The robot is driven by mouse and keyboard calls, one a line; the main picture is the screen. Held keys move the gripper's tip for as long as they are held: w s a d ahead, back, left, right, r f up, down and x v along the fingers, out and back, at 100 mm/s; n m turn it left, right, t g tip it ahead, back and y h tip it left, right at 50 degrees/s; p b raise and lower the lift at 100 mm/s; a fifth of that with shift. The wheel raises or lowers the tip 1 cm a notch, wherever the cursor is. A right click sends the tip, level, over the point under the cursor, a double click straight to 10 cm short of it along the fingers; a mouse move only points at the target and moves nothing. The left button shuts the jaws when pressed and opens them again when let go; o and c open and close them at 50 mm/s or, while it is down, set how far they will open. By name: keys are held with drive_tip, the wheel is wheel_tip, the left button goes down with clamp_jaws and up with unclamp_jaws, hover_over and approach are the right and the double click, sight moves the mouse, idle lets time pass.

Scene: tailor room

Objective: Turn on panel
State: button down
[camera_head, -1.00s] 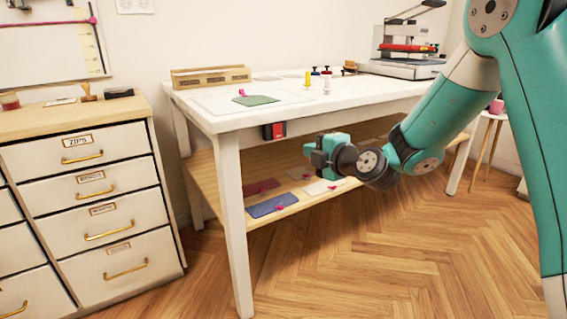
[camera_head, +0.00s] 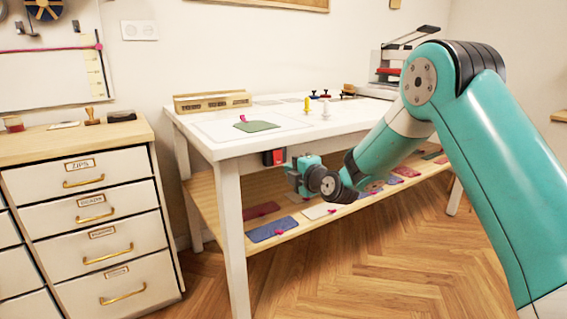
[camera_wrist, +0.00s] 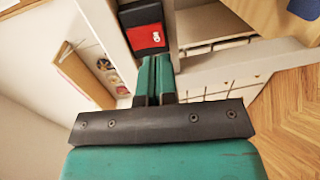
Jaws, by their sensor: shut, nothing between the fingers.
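The panel (camera_head: 274,157) is a small black box with a red face, fixed under the front edge of the white table near its left leg. In the wrist view the panel (camera_wrist: 146,36) shows its red face with a small white mark on it. My gripper (camera_head: 290,166) is just right of the panel in the head view. In the wrist view its two fingers (camera_wrist: 155,66) are together and empty, pointing at the panel from below it in the picture. I cannot tell whether the fingertips touch the panel.
The white table (camera_head: 210,146) has a lower wooden shelf (camera_head: 290,228) with several fabric pieces. A drawer cabinet (camera_head: 80,215) stands at the left. The wooden floor (camera_head: 400,270) in front of the table is clear.

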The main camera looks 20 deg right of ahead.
drive_tip(key=shift+x, duration=2.35)
drive_tip(key=shift+w+f+b, duration=0.1)
drive_tip(key=shift+f+b, duration=0.25)
drive_tip(key=shift+b, duration=0.65)
drive_tip(key=shift+r, duration=0.3)
drive_tip(key=b, duration=0.4)
approach(279, 163)
drive_tip(key=s+d+f, duration=0.2)
drive_tip(key=s+f, duration=0.1)
drive_tip(key=s, duration=0.3)
drive_tip(key=shift+a+r, duration=0.1)
